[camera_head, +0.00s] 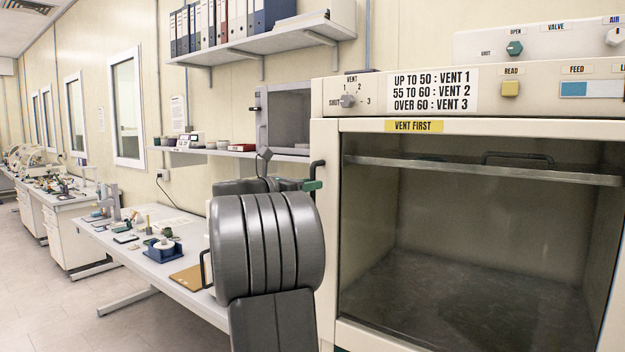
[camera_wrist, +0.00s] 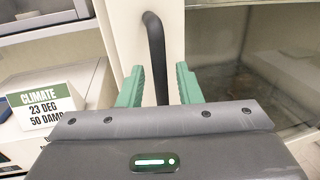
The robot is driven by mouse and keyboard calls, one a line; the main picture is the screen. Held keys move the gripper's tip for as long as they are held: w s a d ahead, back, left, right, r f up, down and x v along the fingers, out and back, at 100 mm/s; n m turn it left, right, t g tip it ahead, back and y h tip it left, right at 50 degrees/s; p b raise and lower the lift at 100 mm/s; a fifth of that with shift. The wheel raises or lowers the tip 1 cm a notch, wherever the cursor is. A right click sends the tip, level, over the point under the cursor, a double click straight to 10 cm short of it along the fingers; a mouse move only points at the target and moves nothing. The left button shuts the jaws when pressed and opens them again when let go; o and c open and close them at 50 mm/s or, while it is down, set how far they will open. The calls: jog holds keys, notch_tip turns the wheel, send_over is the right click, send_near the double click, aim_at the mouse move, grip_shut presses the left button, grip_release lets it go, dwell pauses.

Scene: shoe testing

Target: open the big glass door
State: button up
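The big glass door (camera_head: 470,235) fronts the large cream cabinet and looks shut. Its black upright handle (camera_head: 317,168) is at the left edge of the frame, partly hidden by my arm. My gripper (camera_head: 312,185) is at that handle. In the wrist view, the handle (camera_wrist: 156,50) runs down between the two green fingers of my gripper (camera_wrist: 160,84). A gap shows on both sides, so the fingers are open around it. A yellow "VENT FIRST" label (camera_head: 414,126) is above the glass. The grey vent knob (camera_head: 348,101) is on the panel above; its exact setting is unclear.
A sign above the door (camera_head: 432,91) pairs numbers with vents: up to 50, vent 1; 55 to 60, vent 2; over 60, vent 3. A "CLIMATE 23 DEG" card (camera_wrist: 42,105) stands left of the handle. A cluttered workbench (camera_head: 150,262) is at left.

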jog(key=shift+x, duration=1.1)
grip_shut()
